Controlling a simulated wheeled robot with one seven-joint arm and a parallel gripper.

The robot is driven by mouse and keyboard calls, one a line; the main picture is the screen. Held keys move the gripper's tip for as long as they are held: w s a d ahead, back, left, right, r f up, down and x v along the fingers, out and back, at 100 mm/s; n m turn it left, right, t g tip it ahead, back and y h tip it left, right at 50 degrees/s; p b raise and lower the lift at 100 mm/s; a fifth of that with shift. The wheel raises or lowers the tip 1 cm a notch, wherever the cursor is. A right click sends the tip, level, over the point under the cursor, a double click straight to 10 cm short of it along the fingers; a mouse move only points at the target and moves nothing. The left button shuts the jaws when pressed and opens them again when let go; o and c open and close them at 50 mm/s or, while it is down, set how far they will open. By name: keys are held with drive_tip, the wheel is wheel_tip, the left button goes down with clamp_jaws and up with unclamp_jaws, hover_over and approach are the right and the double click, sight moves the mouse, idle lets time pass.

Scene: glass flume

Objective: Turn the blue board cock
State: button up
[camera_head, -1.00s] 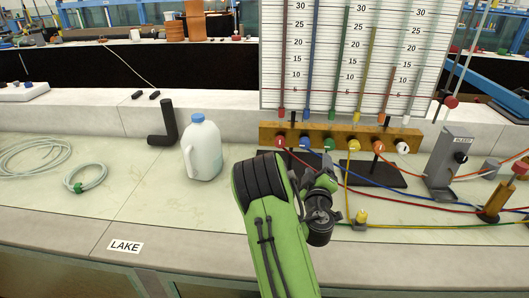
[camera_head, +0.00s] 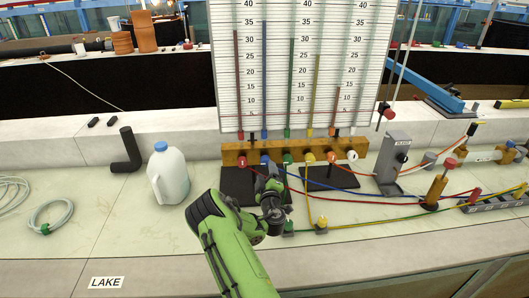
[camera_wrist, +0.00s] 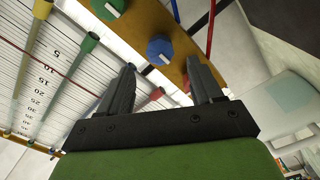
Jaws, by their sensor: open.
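The blue board cock (camera_head: 265,159) is a round blue knob on the front of the brass block below the gauge board. In the head view my gripper (camera_head: 264,180) is just below the blue cock, partly hidden by my own wrist.
The green cock (camera_head: 287,158) is beside the blue one on the right, and the red cock (camera_head: 242,161) on the left. Coloured hoses (camera_head: 350,189) run right across the bench. A white jug (camera_head: 168,175) stands to the left. A grey bracket (camera_head: 391,163) stands to the right.

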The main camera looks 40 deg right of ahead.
sight(265, 163)
drive_tip(key=p+x, duration=0.1)
drive_tip(key=x, duration=0.6)
drive_tip(key=shift+p, duration=0.3)
drive_tip(key=c, duration=1)
